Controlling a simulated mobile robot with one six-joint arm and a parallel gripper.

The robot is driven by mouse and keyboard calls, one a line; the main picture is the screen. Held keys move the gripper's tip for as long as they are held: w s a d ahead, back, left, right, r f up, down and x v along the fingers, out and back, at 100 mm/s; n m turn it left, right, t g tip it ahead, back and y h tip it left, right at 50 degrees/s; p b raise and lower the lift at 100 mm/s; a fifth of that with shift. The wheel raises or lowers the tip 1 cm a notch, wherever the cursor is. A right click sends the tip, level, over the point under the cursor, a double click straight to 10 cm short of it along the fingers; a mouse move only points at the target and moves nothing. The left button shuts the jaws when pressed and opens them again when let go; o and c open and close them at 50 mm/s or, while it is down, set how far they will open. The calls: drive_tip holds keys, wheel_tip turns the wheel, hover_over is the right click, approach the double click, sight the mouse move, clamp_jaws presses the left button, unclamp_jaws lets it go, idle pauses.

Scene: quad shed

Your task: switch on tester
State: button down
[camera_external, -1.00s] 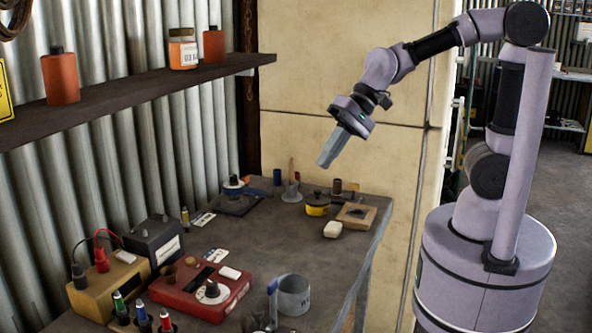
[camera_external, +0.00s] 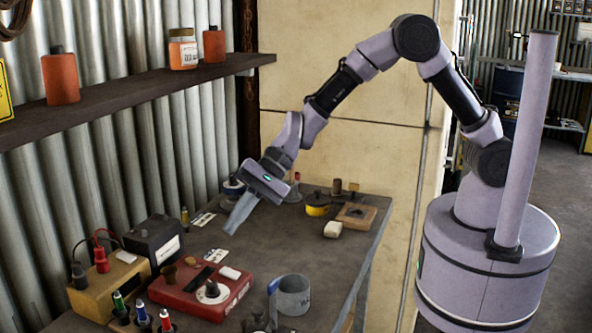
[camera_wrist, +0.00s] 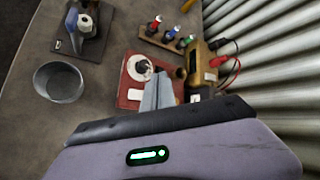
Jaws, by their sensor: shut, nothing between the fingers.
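A red box with a dark window, a black knob on a white dial and a white patch, likely the tester (camera_external: 177,299), lies on the bench. Its knob (camera_external: 211,289) is on the top face; the wrist view shows the dial (camera_wrist: 139,67) too. My gripper (camera_external: 231,229) is shut and empty, pointing down above the bench, behind and to the right of the red box in the external view. In the wrist view the closed fingers (camera_wrist: 158,88) overlap the right part of the red box (camera_wrist: 128,84), hiding some of it. They look apart from it.
A yellow box with red and black leads (camera_external: 108,293) and a dark box (camera_external: 153,241) stand left of the red box. A rack of coloured-handled tools (camera_wrist: 168,40) and a grey mug (camera_external: 295,296) are nearby. A shelf (camera_external: 150,91) runs along the corrugated wall.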

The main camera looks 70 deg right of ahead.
sight(233, 270)
drive_tip(key=shift+f, duration=0.1)
drive_tip(key=f+b, duration=0.4)
drive_tip(key=f, duration=0.1)
drive_tip(key=w+f+b, duration=0.1)
drive_tip(key=f+b, duration=0.1)
drive_tip(key=f, duration=0.1)
drive_tip(key=shift+f, duration=0.15)
drive_tip(key=shift+w+f, duration=0.1)
drive_tip(key=shift+f, duration=0.05)
idle(1.6)
drive_tip(key=shift+f+b, duration=0.45)
drive_tip(key=shift+b, duration=0.25)
drive_tip(key=shift+f, duration=0.15)
idle(0.4)
drive_tip(key=shift+r, duration=0.6)
drive_tip(key=shift+r, duration=0.1)
